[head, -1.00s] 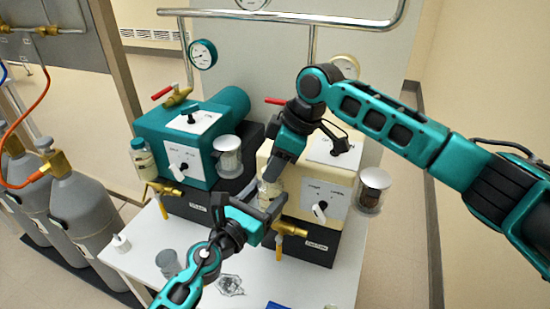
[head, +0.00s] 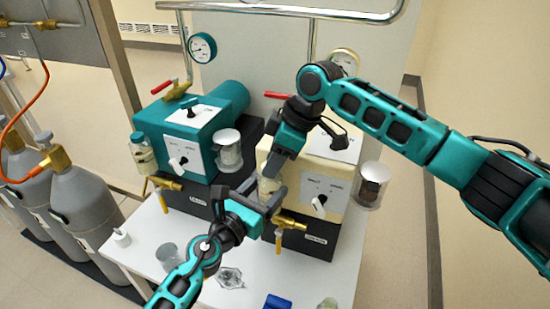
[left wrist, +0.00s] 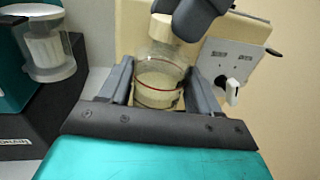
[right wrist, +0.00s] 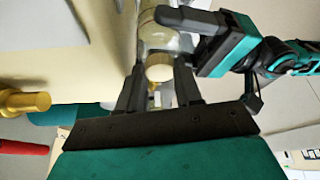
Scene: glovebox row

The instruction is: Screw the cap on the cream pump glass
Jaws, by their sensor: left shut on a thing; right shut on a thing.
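The cream pump (head: 335,180) stands at the right on the table. Its glass (left wrist: 158,82), clear with pale liquid and a red line, sits between the fingers of my left gripper (left wrist: 158,92), which is shut on it. The glass shows only partly in the head view (head: 267,188), in front of the pump. The cream cap (left wrist: 173,29) is at the mouth of the glass, in the dark fingers of my right gripper (head: 275,167). The cap also shows between those fingers in the right wrist view (right wrist: 159,68). I cannot tell whether the threads are engaged.
A teal pump (head: 190,140) with its own capped glass (head: 143,152) stands at the left. Brass taps (head: 290,224) jut out in front. Grey cylinders (head: 85,215) stand left.

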